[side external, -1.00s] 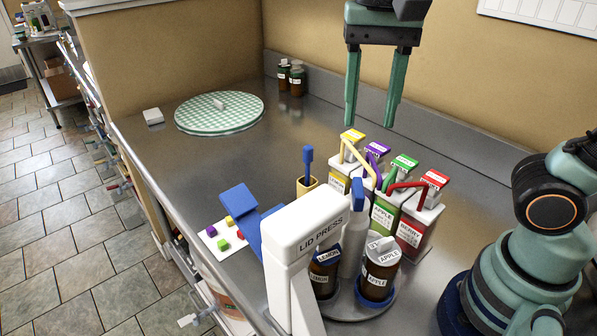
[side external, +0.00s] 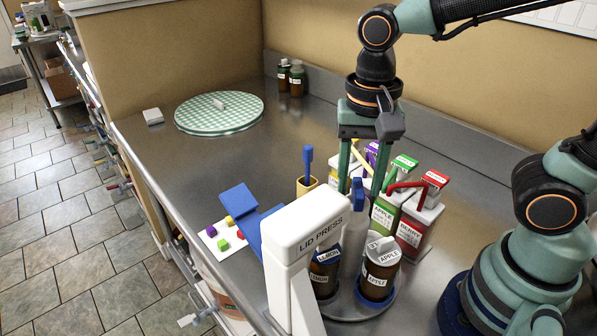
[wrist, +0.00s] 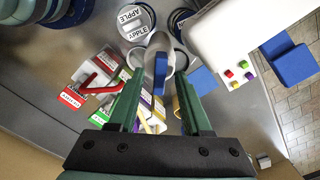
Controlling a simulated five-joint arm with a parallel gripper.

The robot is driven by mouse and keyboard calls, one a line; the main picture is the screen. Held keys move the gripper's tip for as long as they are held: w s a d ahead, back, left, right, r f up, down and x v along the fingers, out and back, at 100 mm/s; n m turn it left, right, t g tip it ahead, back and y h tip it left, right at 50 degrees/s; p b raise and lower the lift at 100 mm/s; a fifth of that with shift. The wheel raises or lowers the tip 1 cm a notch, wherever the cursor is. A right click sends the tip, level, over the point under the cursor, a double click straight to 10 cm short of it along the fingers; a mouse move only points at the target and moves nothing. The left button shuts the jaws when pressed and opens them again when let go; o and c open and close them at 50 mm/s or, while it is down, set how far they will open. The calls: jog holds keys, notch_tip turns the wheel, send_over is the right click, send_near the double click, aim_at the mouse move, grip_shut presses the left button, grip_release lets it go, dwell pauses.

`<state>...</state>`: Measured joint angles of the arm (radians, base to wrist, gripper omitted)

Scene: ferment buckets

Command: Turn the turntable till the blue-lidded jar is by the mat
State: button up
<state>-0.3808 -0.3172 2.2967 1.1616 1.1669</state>
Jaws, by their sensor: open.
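The turntable (side external: 347,311) is a grey disc on the bench, partly hidden by the lid press. A dark jar with a blue lid, labelled LEMON (side external: 323,277), stands on it behind the press. A dark jar with a white lid, labelled APPLE (side external: 378,276), stands to its right. A white upright piece with a blue top (side external: 357,193) rises behind the jars. My gripper (side external: 360,190) points down with its fingers apart, one on either side of the blue top. In the wrist view the blue top (wrist: 160,78) lies between the open fingers; contact cannot be told.
The white lid press (side external: 307,225) stands close in front. Several labelled cartons (side external: 417,225) crowd behind and right of my gripper. A white board with coloured cubes (side external: 222,236) lies left. A round green checked mat (side external: 220,113) is at the back left, with clear bench before it.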

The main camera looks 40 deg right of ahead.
jog(key=shift+c, duration=0.3)
grip_shut()
dwell(1.1)
